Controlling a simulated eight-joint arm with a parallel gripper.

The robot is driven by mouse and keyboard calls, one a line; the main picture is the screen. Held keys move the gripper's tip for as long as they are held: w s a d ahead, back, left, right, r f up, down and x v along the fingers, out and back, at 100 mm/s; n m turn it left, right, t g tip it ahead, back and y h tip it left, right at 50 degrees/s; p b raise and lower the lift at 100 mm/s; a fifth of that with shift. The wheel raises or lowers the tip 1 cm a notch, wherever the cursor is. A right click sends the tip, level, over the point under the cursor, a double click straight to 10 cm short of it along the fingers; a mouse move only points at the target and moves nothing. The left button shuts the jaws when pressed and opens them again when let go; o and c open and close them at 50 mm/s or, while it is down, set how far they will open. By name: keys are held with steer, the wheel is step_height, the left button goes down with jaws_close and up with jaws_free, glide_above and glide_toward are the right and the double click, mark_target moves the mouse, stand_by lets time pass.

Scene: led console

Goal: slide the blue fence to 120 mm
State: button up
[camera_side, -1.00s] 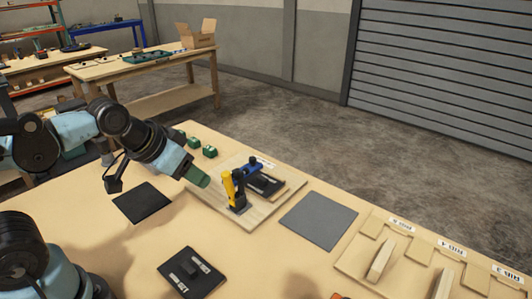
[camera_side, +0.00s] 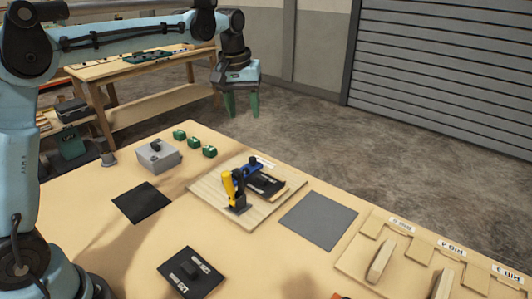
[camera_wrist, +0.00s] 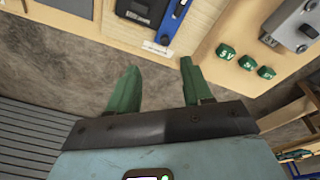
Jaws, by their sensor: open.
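The blue fence (camera_side: 246,168) sits on a light wooden board (camera_side: 207,187) on the bench, with a dark plate beside it and a yellow upright handle (camera_side: 228,187) at its near end. In the wrist view part of the blue fence (camera_wrist: 172,22) shows at the top, next to a small white label (camera_wrist: 158,49) whose writing I cannot read. My gripper (camera_side: 242,108) is open and empty, pointing down in the air above and behind the board, apart from the fence. Its green fingers (camera_wrist: 158,83) stand well apart. The fence's scale position cannot be read.
Several green blocks (camera_side: 194,142) and a grey box with a dark knob (camera_side: 160,158) stand left of the board. A grey mat (camera_side: 318,220) lies to its right, a black mat (camera_side: 142,202) to its left. A black fixture (camera_side: 191,273) lies in front. Labelled wooden slots are at right.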

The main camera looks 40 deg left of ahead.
steer(key=n+g, duration=0.2)
glide_above(253, 158)
step_height(253, 158, down, 4)
step_height(253, 158, down, 13)
steer(key=shift+r, duration=0.15)
stand_by(0.4)
jaws_close()
